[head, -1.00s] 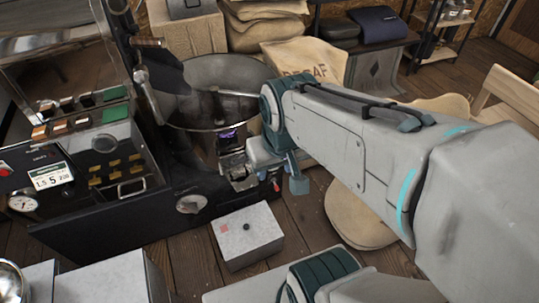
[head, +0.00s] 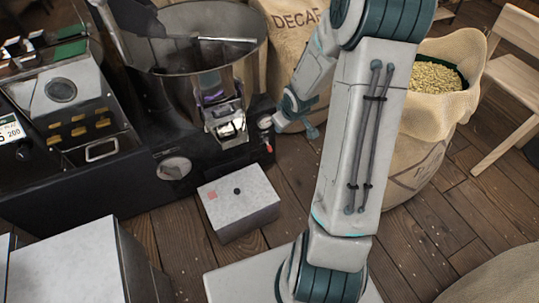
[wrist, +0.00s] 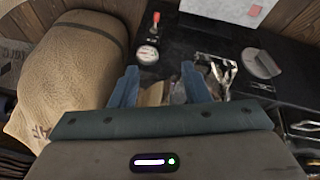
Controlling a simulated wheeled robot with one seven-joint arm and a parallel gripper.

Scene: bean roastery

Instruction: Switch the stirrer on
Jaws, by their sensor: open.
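The stirrer bar (head: 225,39) lies across the round metal pan (head: 165,85) of the roaster. On the machine's black front are a small red-tipped lever (head: 268,147), a small white-faced dial (head: 265,123) and a grey round knob (head: 174,168). In the wrist view, the red-tipped lever (wrist: 156,18) stands beyond the dial (wrist: 146,54), and the grey knob (wrist: 262,62) is to the right. I cannot tell which one works the stirrer. My gripper (wrist: 160,85) is open, its blue fingers apart and pointing toward the black front. The lever is ahead of the fingertips, not between them.
A pale box (head: 238,200) with a red square and a black dot stands on the floor before the machine. A metal chute (head: 226,122) sticks out below the pan. An open sack of pale beans (head: 432,77) is at right; a DECAF sack (head: 285,45) stands behind.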

